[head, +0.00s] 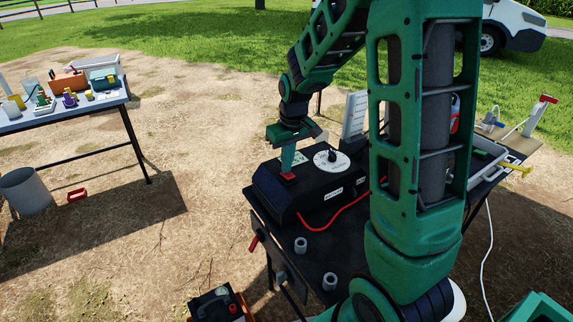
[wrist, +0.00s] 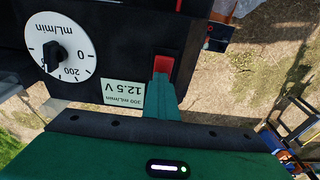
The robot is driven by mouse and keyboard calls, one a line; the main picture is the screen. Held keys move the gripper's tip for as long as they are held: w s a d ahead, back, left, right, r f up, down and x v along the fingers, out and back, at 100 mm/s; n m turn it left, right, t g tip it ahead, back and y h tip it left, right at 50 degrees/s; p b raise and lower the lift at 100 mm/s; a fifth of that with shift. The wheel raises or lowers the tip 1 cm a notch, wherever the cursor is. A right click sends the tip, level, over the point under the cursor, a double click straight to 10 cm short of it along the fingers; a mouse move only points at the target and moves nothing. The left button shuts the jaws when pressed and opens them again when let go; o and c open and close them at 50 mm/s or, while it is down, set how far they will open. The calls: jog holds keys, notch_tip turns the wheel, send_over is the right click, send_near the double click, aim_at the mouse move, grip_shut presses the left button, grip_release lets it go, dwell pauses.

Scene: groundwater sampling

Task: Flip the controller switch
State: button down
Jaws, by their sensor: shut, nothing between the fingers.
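The black controller box (head: 312,192) stands on a dark table. Its top carries a white round dial (head: 331,161) with a black knob; the dial (wrist: 60,50) also shows at the left of the wrist view, marked mL/min. A red switch (wrist: 164,65) sits beside a label reading 12.5 V and 300 mL/min (wrist: 121,93). My gripper (head: 288,174) points down over the box, its fingers shut, with the tip at the red switch. In the wrist view the gripper (wrist: 162,80) overlaps the switch's near end; I cannot tell whether it touches. The fingers hide part of the switch.
A red cable (head: 335,216) runs from the box across the table. Two grey cylindrical fittings (head: 300,245) stand at the table's front. A side table (head: 70,115) with several small items is at the left, a grey bucket (head: 25,192) below it. My arm hides the table's right part.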

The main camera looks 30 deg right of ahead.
jog(key=shift+s+f, duration=0.2)
jog(key=shift+s, duration=0.85)
jog(key=shift+w+r, duration=0.1)
jog(key=shift+r, duration=0.25)
notch_tip(320, 180, up, 13)
jog(key=s, duration=0.2)
jog(key=shift+r, duration=0.15)
jog(key=shift+w, duration=0.1)
